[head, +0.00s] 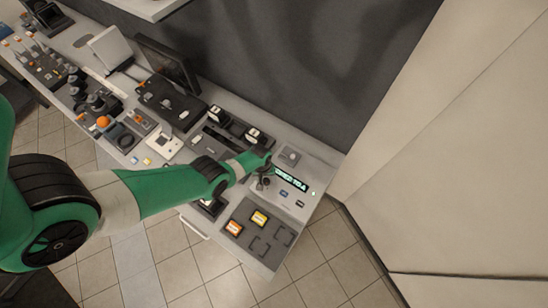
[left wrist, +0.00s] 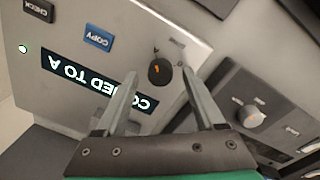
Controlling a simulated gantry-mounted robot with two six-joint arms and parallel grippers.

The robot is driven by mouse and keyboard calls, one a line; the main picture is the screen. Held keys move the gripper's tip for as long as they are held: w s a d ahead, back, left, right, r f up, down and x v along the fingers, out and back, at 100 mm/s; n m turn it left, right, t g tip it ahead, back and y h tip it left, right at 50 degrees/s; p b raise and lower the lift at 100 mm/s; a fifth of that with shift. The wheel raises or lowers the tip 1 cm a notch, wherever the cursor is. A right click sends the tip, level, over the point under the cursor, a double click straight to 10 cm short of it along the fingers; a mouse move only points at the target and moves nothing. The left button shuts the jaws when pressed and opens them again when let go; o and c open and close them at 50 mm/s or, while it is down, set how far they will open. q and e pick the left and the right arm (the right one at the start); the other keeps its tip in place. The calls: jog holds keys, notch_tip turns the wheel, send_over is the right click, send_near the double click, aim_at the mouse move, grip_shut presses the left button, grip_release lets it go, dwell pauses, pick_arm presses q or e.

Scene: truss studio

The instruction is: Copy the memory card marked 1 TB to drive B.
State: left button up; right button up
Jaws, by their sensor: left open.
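My left gripper (head: 263,181) is open over the control panel at the right end of the desk. In the left wrist view, a round black knob (left wrist: 159,73) with an orange mark sits between its two fingers, with gaps visible on both sides. The lit display (head: 291,180) reads "COPIED TO A"; it also shows upside down in the left wrist view (left wrist: 98,82). A blue COPY button (left wrist: 98,37) and a dark CHECK button (left wrist: 38,10) are beside it. An orange card (head: 234,228) and a yellow card (head: 260,218) lie in a dark tray (head: 247,236); their markings are unreadable.
A small green light (left wrist: 22,49) is lit on the panel. A pale knob (left wrist: 250,117) sits on a neighbouring unit. Monitors, dials and other desk gear fill the desk's left side. A dark wall stands behind the desk. Floor is free in front.

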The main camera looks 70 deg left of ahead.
pick_arm(q)
jog(key=shift+f, duration=0.4)
pick_arm(e)
jog(key=shift+f, duration=0.35)
pick_arm(q)
grip_shut()
